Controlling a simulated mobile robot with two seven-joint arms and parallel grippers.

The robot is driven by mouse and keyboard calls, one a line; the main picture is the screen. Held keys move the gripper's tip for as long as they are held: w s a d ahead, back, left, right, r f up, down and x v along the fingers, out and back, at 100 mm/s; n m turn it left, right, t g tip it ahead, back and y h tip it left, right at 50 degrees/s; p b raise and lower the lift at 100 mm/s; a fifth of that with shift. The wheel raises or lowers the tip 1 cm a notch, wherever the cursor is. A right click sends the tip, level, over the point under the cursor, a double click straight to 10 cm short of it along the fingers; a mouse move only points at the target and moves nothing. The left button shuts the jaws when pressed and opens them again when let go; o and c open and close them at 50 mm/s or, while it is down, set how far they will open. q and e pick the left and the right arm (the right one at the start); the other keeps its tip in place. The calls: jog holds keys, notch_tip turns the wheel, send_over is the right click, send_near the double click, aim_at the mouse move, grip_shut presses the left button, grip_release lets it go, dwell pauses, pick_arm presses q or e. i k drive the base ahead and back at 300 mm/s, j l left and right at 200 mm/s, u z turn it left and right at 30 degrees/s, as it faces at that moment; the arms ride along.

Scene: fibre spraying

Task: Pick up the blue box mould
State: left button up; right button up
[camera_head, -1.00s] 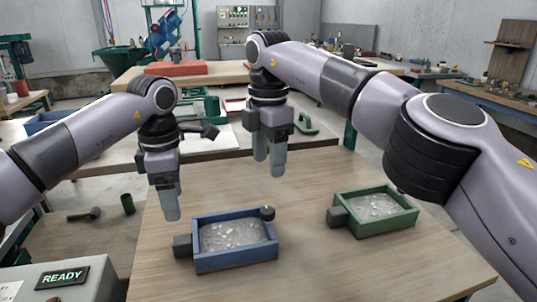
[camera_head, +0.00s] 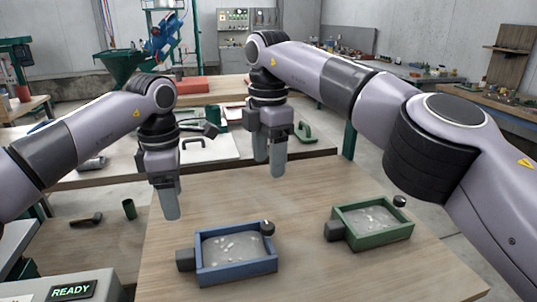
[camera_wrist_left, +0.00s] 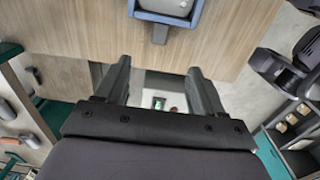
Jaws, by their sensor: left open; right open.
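The blue box mould (camera_head: 238,272) sits on the wooden table, filled with grey material with pale flecks. My left gripper (camera_head: 171,205) is open and empty, pointing down, behind and left of the mould. My right gripper (camera_head: 270,165) is open and empty, further back, apart from both moulds.
A green box mould (camera_head: 378,240) with similar filling stands to the right on the same table (camera_head: 330,275). Bare tabletop lies between the moulds. A control box with a READY sign (camera_head: 73,291) is at the lower left. A workbench with tools stands behind.

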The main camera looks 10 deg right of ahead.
aim_at(235, 253)
jog(key=k, duration=1.5)
